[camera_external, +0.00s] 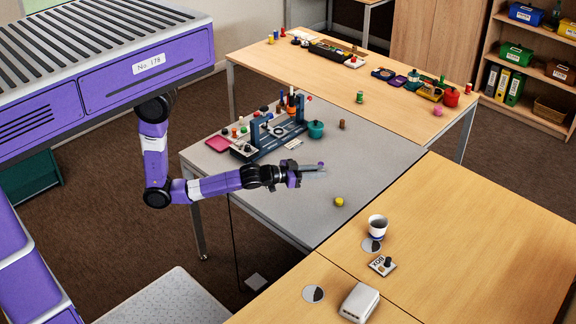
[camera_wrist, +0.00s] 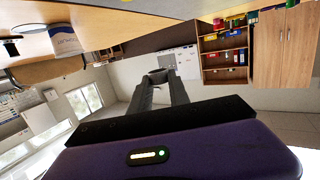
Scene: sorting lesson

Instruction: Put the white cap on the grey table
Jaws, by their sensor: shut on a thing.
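The grey table (camera_external: 375,165) stands in the middle of the external view. My gripper (camera_external: 322,169) reaches in over it from the left, a little above its surface. In the wrist view my gripper (camera_wrist: 160,78) has its fingers close together around a small greyish thing (camera_wrist: 158,73) at their tips. Its shape is mostly hidden by the fingers, and I cannot tell for sure whether it is the white cap. I cannot clearly pick out a white cap elsewhere.
A cup (camera_external: 377,225) stands on the front wooden table (camera_external: 480,235).

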